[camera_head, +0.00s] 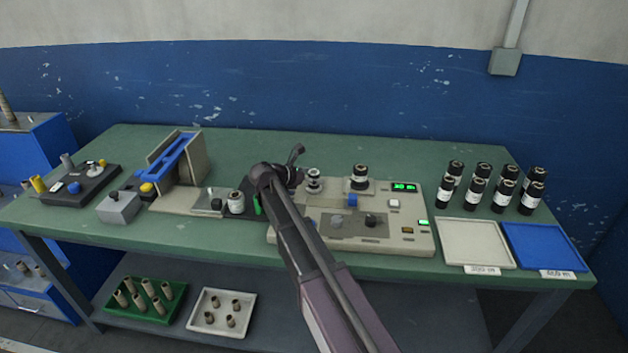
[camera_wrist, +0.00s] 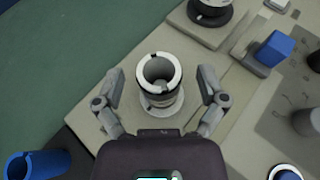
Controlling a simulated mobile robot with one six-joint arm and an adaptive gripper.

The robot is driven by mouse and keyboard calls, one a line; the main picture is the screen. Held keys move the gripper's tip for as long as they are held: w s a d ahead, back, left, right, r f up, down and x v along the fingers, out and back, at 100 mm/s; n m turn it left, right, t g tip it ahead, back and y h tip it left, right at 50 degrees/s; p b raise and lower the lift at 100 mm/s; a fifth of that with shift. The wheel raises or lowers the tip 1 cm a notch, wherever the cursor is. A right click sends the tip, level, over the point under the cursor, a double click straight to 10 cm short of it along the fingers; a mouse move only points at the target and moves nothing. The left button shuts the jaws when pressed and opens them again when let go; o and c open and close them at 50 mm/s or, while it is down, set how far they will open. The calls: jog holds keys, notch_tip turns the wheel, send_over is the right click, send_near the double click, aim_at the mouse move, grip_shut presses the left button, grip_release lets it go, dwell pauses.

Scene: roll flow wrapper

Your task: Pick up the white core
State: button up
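A hollow core with a notched white rim and a dark band below it (camera_wrist: 158,71) stands upright on a pale round seat in the wrist view. It shows in the head view as a small black-and-white cylinder (camera_head: 314,183) at the left end of the beige machine. My gripper (camera_wrist: 160,84) is open, with one finger on each side of this core. Gaps show between the fingers and the core. In the head view my gripper (camera_head: 289,174) is just left of the core, and its fingers are hard to make out.
The beige machine (camera_head: 407,238) has a blue knob (camera_head: 352,201) and a second black-and-white cylinder (camera_head: 359,178). Several dark bottles (camera_head: 502,193) stand at right, behind a white tray (camera_head: 474,243) and a blue tray (camera_head: 545,246). A blue-topped fixture (camera_head: 172,158) stands at left.

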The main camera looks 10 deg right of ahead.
jog(key=c, duration=1)
jog(key=shift+c, duration=0.2)
jog(key=shift+r, duration=0.2)
notch_tip(320, 180, up, 4)
jog(key=p, duration=0.4)
jog(key=shift+f, duration=0.2)
jog(key=s+a+r+p, duration=0.1)
jog(key=s+a, duration=0.9)
jog(key=a, duration=0.2)
jog(key=shift+a, duration=0.3)
